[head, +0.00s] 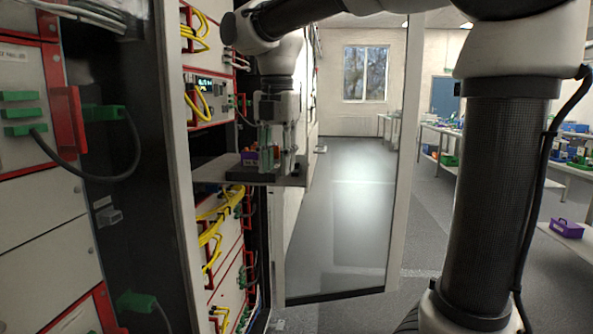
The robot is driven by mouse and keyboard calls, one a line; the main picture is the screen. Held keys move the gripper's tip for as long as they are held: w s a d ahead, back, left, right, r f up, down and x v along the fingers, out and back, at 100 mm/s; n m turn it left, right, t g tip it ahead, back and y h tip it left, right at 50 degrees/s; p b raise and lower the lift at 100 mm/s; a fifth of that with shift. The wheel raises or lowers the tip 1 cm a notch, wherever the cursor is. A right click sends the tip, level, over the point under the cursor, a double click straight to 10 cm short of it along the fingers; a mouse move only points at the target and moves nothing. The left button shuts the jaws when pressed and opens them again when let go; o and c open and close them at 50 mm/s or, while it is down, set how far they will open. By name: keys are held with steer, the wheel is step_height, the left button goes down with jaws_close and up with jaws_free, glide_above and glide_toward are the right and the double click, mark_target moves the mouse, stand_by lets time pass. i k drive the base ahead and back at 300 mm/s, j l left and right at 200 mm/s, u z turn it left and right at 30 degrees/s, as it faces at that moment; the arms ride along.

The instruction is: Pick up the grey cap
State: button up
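My gripper (277,148) points down over a grey shelf (212,171) that sticks out from the rack. Its fingers are small and partly merge with what is behind them, so I cannot tell whether they are open or shut.
The rack's red-framed units with yellow cables (212,235) lie beside and below the shelf. A glass door (340,220) stands open to its right. A small grey piece (109,216) shows on the left cabinet. Work tables and another purple bin (566,229) are at right.

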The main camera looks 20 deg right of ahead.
mark_target(296, 172)
steer(key=i+l, duration=0.75)
steer(key=i, duration=0.1)
